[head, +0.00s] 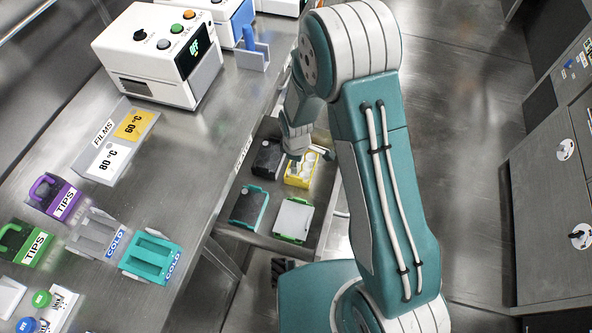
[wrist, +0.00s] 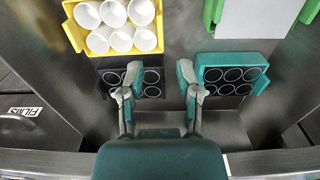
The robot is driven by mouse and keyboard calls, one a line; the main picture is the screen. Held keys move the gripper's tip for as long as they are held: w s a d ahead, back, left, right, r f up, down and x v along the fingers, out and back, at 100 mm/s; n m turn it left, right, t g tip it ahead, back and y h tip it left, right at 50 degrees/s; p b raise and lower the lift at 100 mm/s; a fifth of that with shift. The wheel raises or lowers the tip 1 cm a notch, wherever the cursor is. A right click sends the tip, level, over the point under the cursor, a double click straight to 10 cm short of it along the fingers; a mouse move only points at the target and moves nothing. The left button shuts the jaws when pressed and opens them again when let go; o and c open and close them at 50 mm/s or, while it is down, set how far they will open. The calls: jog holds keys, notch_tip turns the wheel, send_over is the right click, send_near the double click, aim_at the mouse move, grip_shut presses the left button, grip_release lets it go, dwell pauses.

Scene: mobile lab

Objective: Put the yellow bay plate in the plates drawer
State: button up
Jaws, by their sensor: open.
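The yellow bay plate (head: 301,169), with white round wells, sits in the open drawer (head: 273,238) at its upper right. It shows at the top left of the wrist view (wrist: 72,34), where it looks level. A black plate (head: 268,158), a teal plate (head: 249,206) and a green plate with a white top (head: 293,219) share the drawer. My gripper (wrist: 160,78) is open and empty. My arm partly covers the drawer in the head view.
The steel bench left of the drawer holds a white instrument (head: 150,50), a films holder (head: 120,140), purple (head: 55,195) and green (head: 25,242) tip boxes and a teal cold block (head: 150,257). Open floor (head: 460,150) lies on the right, before a cabinet (head: 550,190).

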jog(key=shift+r, duration=2.1)
jog(key=s+d+r+m+t, duration=0.1)
jog(key=s+d+r+m, duration=0.2)
jog(key=r, duration=0.8)
jog(key=s+d+r+m+t, duration=0.2)
jog(key=d+r+m, duration=0.2)
jog(key=r, duration=0.6)
jog(key=s+d+r+m+t, duration=0.1)
jog(key=s+d+r+m, duration=0.1)
jog(key=s+r, duration=0.3)
jog(key=s+d+r+m+t, duration=0.1)
jog(key=s+d+r+m, duration=0.2)
jog(key=s, duration=0.6)
notch_tip(320, 180, up, 3)
jog(key=shift+d+f+m, duration=0.1)
jog(key=shift+d+m, duration=0.25)
jog(key=shift+m, duration=0.65)
